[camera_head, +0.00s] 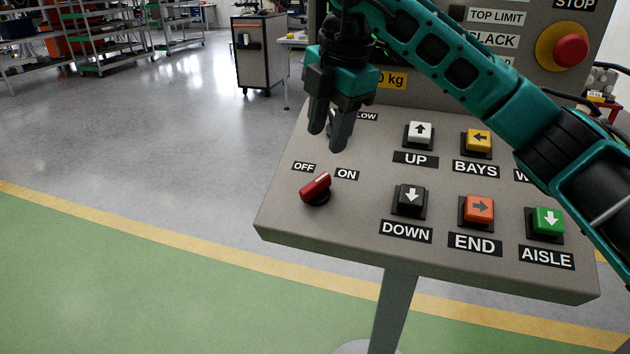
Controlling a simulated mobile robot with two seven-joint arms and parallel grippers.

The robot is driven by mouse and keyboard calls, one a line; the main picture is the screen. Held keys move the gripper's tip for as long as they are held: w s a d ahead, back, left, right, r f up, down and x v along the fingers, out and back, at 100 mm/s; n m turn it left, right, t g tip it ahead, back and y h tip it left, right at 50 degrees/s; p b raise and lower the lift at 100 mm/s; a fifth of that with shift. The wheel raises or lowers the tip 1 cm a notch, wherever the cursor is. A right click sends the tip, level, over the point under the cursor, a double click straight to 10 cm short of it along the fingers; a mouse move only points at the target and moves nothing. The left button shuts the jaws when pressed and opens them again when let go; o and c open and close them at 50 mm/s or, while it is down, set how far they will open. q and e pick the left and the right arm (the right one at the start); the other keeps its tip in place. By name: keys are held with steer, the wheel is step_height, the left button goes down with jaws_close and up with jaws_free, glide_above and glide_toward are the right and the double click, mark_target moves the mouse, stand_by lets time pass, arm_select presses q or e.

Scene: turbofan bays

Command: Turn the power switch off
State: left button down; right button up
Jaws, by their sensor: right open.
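The red power switch (315,187) is a rotary knob at the left of the sloping grey control panel (375,240). Its upper right end points toward the ON label (347,174); the OFF label (303,167) is above and to the left. My right gripper (330,138) is open and empty, with its fingers pointing down above the switch in the picture and apart from it. It hides part of another control and its label behind it. My left gripper is not in view.
Push buttons fill the panel's right: UP (420,134), DOWN (409,200), BAYS (478,142), END (479,209) and AISLE (547,221). A red stop button (571,50) is on the upright face. My right arm crosses above the panel. The floor left of it is clear.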

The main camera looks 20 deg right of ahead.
mark_target(316, 182)
steer(key=x, duration=1.1)
steer(key=shift+a+f, duration=0.1)
steer(key=shift+f, duration=0.25)
jaws_close()
